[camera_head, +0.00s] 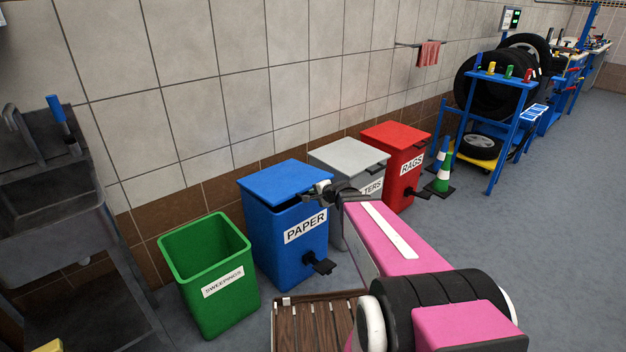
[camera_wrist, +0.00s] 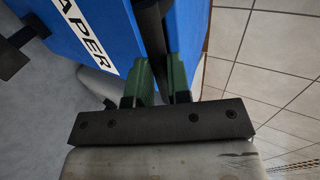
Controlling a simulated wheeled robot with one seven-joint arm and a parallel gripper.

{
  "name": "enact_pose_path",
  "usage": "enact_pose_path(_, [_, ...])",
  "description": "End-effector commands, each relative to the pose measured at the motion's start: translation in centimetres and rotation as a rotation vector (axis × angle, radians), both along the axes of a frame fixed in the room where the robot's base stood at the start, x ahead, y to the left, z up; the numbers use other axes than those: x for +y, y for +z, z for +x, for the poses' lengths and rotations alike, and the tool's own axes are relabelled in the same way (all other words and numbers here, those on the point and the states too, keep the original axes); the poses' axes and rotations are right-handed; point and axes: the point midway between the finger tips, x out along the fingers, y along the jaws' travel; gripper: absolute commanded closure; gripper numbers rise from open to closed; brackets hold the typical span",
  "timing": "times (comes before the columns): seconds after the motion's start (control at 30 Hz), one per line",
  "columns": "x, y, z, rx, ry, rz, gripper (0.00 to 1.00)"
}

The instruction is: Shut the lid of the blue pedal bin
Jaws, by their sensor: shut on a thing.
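The blue pedal bin (camera_head: 279,236) marked PAPER stands against the wall, between a green bin and a grey one. Its blue lid (camera_head: 286,180) is on top, with a dark gap under its front edge, so it looks slightly ajar. A black pedal (camera_head: 321,267) sticks out at the bin's foot. My gripper (camera_head: 322,190) is at the lid's front right edge. In the wrist view its green fingers (camera_wrist: 160,84) are shut on a black bar, which looks like the lid's handle (camera_wrist: 150,32). The blue bin's front (camera_wrist: 95,25) also shows there.
An open green bin (camera_head: 208,275) stands left. A grey bin (camera_head: 345,156) and a red RAGS bin (camera_head: 395,165) stand right, lids down. A slatted wooden surface (camera_head: 312,325) lies in front. A cone (camera_head: 442,178) and tyre rack stand farther right. Grey floor is clear at right.

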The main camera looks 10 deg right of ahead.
Motion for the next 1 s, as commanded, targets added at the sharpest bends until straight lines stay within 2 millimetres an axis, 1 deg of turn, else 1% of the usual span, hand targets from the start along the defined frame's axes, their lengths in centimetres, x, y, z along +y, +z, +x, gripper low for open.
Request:
enact_pose_path(0.03, [-0.1, -1.3, -0.1, 0.004, -0.001, 0.001, 1.0])
enact_pose_path(0.1, [-0.2, -2.7, -0.2, 0.004, -0.001, 0.001, 1.0])
enact_pose_path(0.23, [-0.3, -4.7, -0.4, 0.003, 0.0, 0.001, 1.0])
enact_pose_path(0.4, [-0.4, -6.6, -0.5, 0.002, 0.001, -0.001, 1.0])
enact_pose_path(0.63, [-0.4, -8.1, -0.5, 0.006, 0.004, -0.004, 1.0])
enact_pose_path(0.8, [-0.4, -8.5, -0.5, 0.007, 0.003, -0.003, 0.92])
enact_pose_path(1.0, [-0.4, -8.5, -0.4, 0.008, 0.001, -0.003, 0.92])
